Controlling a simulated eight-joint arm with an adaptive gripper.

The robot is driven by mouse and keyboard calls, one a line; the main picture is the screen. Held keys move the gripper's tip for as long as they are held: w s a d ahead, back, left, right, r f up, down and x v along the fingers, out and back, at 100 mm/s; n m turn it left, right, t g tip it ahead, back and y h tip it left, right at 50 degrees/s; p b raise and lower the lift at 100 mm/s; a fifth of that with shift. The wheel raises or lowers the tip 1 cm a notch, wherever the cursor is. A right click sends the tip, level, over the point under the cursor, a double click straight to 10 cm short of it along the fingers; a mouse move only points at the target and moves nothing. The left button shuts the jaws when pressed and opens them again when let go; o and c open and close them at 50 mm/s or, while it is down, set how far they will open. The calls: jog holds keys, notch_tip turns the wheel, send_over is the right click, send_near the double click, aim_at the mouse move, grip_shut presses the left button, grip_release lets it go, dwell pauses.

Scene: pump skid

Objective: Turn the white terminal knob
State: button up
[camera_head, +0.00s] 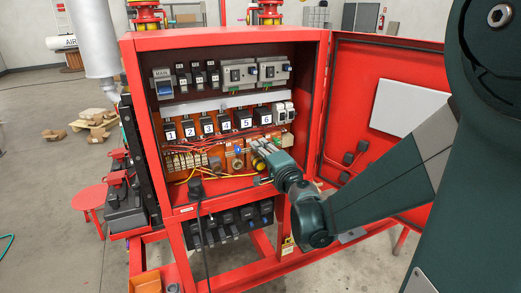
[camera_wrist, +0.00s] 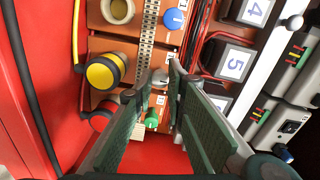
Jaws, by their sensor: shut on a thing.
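The white terminal knob (camera_wrist: 160,76) shows as a small pale shape between my fingertips in the wrist view, partly covered by them. My gripper (camera_wrist: 162,84) is shut on it, with one green-padded finger on each side. In the head view my gripper (camera_head: 258,152) reaches into the lower right of the open red cabinet (camera_head: 140,95). It hides the knob there.
A yellow knob (camera_wrist: 104,71), a blue button (camera_wrist: 174,19) and a green knob (camera_wrist: 152,120) sit close to my fingers. Numbered black relays (camera_wrist: 233,62) and red wires are beside them. The cabinet door (camera_head: 370,65) stands open on the right.

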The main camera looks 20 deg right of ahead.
jog(key=o, duration=0.9)
jog(key=shift+s, duration=0.15)
jog(key=shift+s+r, duration=0.2)
jog(key=shift+s, duration=5.65)
jog(key=shift+a, duration=0.1)
